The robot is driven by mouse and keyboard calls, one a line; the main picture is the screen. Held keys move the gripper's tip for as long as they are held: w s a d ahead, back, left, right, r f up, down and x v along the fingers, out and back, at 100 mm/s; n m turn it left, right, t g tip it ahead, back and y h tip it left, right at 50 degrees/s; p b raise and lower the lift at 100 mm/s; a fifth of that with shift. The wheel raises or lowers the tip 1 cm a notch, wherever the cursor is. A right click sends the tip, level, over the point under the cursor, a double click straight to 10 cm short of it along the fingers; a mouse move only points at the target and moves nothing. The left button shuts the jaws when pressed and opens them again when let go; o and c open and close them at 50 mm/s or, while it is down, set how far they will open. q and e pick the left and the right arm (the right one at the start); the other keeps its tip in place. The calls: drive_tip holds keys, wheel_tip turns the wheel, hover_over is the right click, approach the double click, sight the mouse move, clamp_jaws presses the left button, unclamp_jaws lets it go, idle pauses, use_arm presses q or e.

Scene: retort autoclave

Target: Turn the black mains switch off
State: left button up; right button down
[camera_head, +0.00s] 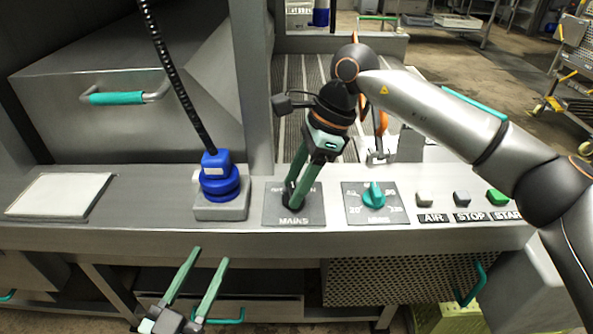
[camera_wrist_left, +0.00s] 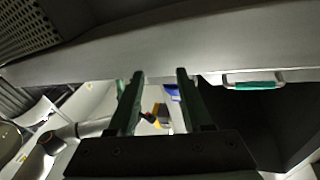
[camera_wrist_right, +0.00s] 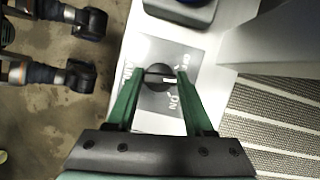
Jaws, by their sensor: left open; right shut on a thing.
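The black mains switch (camera_wrist_right: 157,76) is a round knob on a grey plate (camera_wrist_right: 200,48) with ON and OFF lettering, seen in the right wrist view. The plate marked MAINS (camera_head: 314,209) is also in the head view, where the fingers largely hide the knob. My right gripper (camera_head: 291,203) comes down from above with its fingers on either side of the knob, shut on it. A pale mark on the knob shows between the fingers; I cannot tell its setting surely. My left gripper (camera_head: 209,257) is open and empty, in front of the panel's front edge.
Left of the MAINS plate stands a blue fitting (camera_head: 219,178) with a black cable. To the right are a teal dial (camera_head: 375,195) and the AIR, STOP and green START (camera_head: 498,197) buttons. A white pad (camera_head: 60,194) lies at far left.

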drive_tip(key=shift+a+r+n+g+p, duration=0.15)
drive_tip(key=shift+n+g+p, duration=0.35)
drive_tip(key=shift+n+p, duration=0.5)
drive_tip(key=n+g+h+p, duration=0.1)
drive_tip(key=n, duration=0.2)
drive_tip(key=shift+w+n+p, duration=0.1)
drive_tip(key=shift+n+p, duration=0.2)
use_arm(q)
drive_tip(key=s+f+n+g+y, duration=0.1)
drive_tip(key=s+f+g, duration=0.3)
drive_tip(key=f, duration=0.6)
drive_tip(key=s+f+n+g+y, duration=0.1)
drive_tip(key=s+f+g, duration=0.3)
drive_tip(key=f, duration=0.6)
drive_tip(key=shift+n+g, duration=0.5)
drive_tip(key=shift+g, duration=0.3)
use_arm(e)
drive_tip(key=shift+n, duration=0.6)
use_arm(q)
drive_tip(key=shift+d+r, duration=0.1)
use_arm(e)
drive_tip(key=shift+g, duration=0.3)
drive_tip(key=shift+h, duration=0.3)
drive_tip(key=shift+c, duration=1.4)
unclamp_jaws()
